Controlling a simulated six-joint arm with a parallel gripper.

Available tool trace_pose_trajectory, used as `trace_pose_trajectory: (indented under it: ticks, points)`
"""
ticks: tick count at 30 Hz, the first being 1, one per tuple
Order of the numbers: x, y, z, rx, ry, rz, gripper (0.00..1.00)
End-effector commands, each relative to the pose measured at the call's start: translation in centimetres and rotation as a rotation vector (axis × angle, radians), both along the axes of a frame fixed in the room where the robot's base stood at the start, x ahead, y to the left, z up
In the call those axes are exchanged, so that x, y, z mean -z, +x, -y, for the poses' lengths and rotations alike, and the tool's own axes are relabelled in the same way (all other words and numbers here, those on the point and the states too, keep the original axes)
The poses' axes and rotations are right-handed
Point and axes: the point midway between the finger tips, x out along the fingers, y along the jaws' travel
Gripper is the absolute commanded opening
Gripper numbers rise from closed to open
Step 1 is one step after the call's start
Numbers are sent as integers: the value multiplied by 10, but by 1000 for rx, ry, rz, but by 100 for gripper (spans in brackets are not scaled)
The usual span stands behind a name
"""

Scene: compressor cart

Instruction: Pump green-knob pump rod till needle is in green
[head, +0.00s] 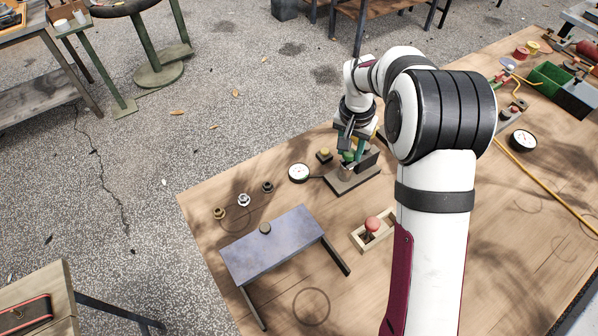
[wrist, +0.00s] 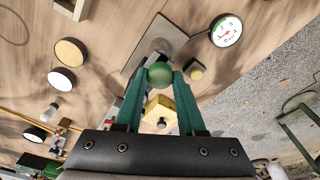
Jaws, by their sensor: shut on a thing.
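The green knob (wrist: 160,75) of the pump rod sits between the fingertips of my gripper (wrist: 158,80). My gripper is shut on it, and the rod below is mostly hidden. In the head view my gripper (head: 349,148) is over the pump's dark base plate (head: 352,183), with the green knob (head: 348,156) just visible. A round white gauge (head: 298,172) lies left of the pump. In the wrist view the gauge (wrist: 226,31) shows a red needle and a green mark near the rim; the needle's exact reading is too small to tell.
A small yellow-topped block (head: 324,154) stands between gauge and pump. A red knob (head: 372,224) in a wooden frame and a blue-grey stand (head: 270,245) are nearer. Several small fittings (head: 243,200) lie left. Another gauge (head: 523,140) and a yellow hose (head: 540,180) are right.

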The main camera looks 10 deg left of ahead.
Motion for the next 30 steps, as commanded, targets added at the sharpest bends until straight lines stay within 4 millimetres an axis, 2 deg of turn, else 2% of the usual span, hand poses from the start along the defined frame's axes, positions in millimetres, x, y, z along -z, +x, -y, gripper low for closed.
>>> trace_pose_trajectory:
  ticks: [5,18,26,30]
  points:
    - [-2,0,0,0,0,1,0]
    - [-40,0,0,1,0,0,0]
    - [-40,0,0,0,0,0,0]
    - [-30,0,0,-1,-1,-1,0]
